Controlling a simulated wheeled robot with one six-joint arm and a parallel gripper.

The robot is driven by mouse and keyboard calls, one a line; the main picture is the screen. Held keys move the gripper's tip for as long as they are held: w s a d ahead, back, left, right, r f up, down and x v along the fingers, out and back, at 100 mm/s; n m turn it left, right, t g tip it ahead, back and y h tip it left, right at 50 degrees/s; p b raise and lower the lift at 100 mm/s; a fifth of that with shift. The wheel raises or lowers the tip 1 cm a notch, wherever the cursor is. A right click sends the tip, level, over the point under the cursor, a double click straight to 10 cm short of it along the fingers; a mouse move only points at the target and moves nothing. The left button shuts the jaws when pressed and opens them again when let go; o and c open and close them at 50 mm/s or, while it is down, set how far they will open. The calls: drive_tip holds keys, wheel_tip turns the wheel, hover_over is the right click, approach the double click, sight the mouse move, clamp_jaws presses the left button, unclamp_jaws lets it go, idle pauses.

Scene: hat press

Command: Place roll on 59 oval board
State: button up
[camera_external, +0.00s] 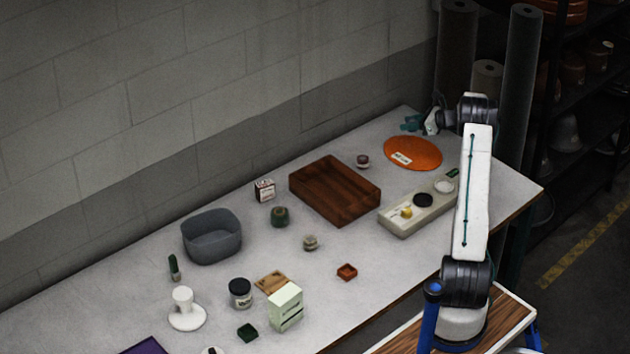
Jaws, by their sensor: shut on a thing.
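The orange oval board (420,150) lies flat at the far end of the table, with a small pale label (401,158) on it; the number is too small to read. My gripper (408,125), with teal fingers, is low over the far table edge, just behind the board in the picture. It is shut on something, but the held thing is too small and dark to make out. I cannot tell whether it is the roll. A small brown and white round item (362,161) stands left of the board, apart from it.
A brown wooden tray (335,190) and a pale long holder (425,210) with round items lie nearer than the board. A grey bin (211,237), a green jar (279,216) and several small items fill the left. Tall dark rolls (520,90) stand behind my arm.

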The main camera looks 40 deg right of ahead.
sight(412, 151)
drive_tip(key=shift+d, duration=0.75)
drive_tip(key=shift+d+f, duration=0.2)
wheel_tip(412, 151, down, 10)
drive_tip(key=shift+r, duration=0.25)
drive_tip(key=shift+f, duration=0.1)
drive_tip(key=o, duration=1)
